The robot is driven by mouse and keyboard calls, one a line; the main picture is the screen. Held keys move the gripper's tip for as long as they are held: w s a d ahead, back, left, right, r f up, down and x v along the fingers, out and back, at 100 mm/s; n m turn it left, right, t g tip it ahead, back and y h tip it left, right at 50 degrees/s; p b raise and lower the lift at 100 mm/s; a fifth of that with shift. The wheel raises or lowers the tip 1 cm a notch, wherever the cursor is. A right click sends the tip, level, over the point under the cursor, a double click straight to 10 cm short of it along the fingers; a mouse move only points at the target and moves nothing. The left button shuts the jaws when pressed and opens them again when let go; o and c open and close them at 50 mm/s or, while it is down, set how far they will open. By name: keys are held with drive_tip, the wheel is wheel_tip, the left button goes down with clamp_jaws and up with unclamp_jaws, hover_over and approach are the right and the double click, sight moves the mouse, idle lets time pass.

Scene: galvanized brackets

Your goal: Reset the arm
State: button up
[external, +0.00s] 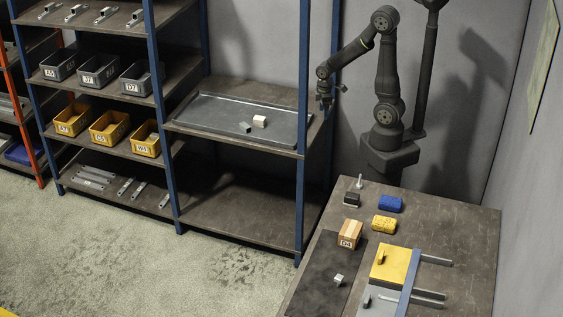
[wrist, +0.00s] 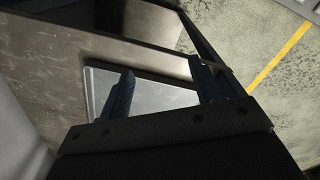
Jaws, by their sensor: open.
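My gripper (external: 325,99) hangs at the end of my dark arm, just right of the shelf post at the tray's right end. In the wrist view my gripper (wrist: 162,90) shows two separated dark fingers with nothing between them. Behind the fingers, the grey metal tray (wrist: 150,92) lies on its shelf. In the external view the tray (external: 205,110) holds a pale block (external: 259,121) and a smaller grey block (external: 245,127). Neither block can be made out in the wrist view.
A blue shelf post (external: 303,130) stands close beside my gripper. Grey and yellow bins fill the left shelves.

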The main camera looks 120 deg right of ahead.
drive_tip(key=a+r+n, duration=0.2)
drive_tip(key=a+r, duration=0.3)
drive_tip(key=a, duration=0.3)
drive_tip(key=shift+r, duration=0.25)
drive_tip(key=shift+w, duration=0.1)
